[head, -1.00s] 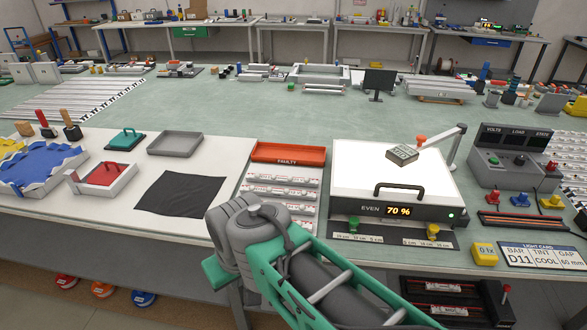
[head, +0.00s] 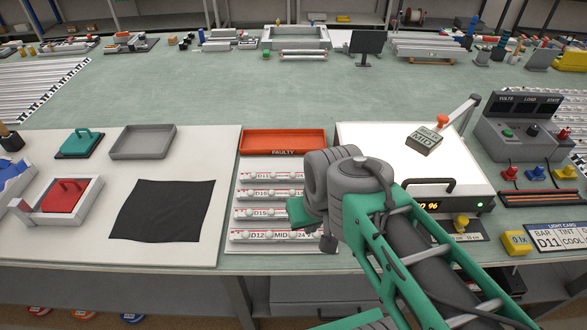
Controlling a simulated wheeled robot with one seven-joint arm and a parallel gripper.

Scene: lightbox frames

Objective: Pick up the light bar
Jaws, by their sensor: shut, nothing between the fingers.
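Several light bars lie in a rack (head: 243,246) below the red FAULTY tray. The front bar (head: 285,236) reads D12 and MID. Behind it are bars marked D15 (head: 258,213) and D10 (head: 259,194), and the back bar (head: 262,176) seems to read D11. My arm's grey joint and green link cover the right ends of the bars.
The red FAULTY tray (head: 284,141) stands behind the rack. A lit panel box (head: 375,140) with a MID block (head: 424,141) stands to the right. A black cloth (head: 163,210) lies on the white mat at left.

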